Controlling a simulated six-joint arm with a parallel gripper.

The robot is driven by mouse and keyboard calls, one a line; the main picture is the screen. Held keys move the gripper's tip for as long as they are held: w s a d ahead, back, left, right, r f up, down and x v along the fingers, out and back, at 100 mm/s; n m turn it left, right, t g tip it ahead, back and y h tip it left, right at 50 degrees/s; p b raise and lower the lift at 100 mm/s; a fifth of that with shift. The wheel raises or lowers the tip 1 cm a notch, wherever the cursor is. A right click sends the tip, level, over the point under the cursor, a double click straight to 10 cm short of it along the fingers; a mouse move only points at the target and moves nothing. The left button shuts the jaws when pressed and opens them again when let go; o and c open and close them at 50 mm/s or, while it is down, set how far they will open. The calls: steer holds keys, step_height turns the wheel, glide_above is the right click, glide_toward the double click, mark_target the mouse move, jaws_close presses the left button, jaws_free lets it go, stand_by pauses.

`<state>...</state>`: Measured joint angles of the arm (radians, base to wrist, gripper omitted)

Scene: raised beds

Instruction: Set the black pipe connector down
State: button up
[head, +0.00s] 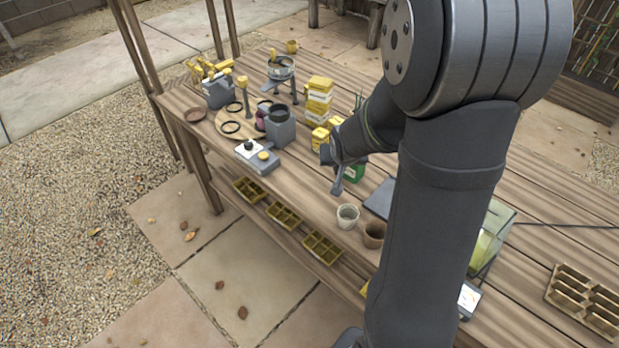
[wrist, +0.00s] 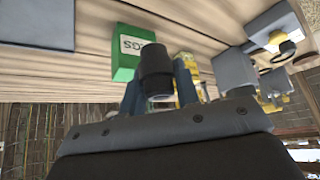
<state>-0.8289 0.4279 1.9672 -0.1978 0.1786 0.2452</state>
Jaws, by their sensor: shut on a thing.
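The black pipe connector (wrist: 156,72) is a short dark cylinder with a wider collar. In the wrist view it sits between the two fingers of my gripper (wrist: 158,92), which is shut on it. In the head view my gripper (head: 338,178) is over the wooden bench (head: 285,185), left of my arm, and I cannot make out the connector there. A green box (wrist: 124,62) is just beyond the connector in the wrist view. It also shows partly behind my gripper in the head view (head: 355,170). The gap between connector and bench cannot be judged.
Yellow-and-white boxes (head: 319,98) are stacked behind the gripper. A grey device (head: 257,156) and a grey container (head: 281,129) stand to the left. A pale cup (head: 347,217) and a brown pot (head: 374,235) stand nearer. Some bare planks lie between the grey device and the cup.

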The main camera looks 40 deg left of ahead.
steer(key=s+a+f, duration=0.1)
steer(key=a, duration=0.1)
steer(key=s+a+f, duration=0.1)
steer(key=a+f, duration=0.1)
steer(key=a, duration=0.1)
steer(key=s+a+f, duration=0.1)
steer(key=a+f, duration=0.1)
steer(key=a, duration=0.1)
steer(key=shift+s+f, duration=0.1)
steer(key=shift+d+f, duration=0.1)
steer(key=shift+f, duration=1.8)
steer(key=shift+f, duration=0.15)
steer(key=o, duration=0.9)
steer(key=shift+o, duration=0.2)
steer(key=shift+r, duration=0.3)
steer(key=v, duration=1.1)
steer(key=shift+d+r, duration=0.15)
steer(key=shift+r, duration=0.15)
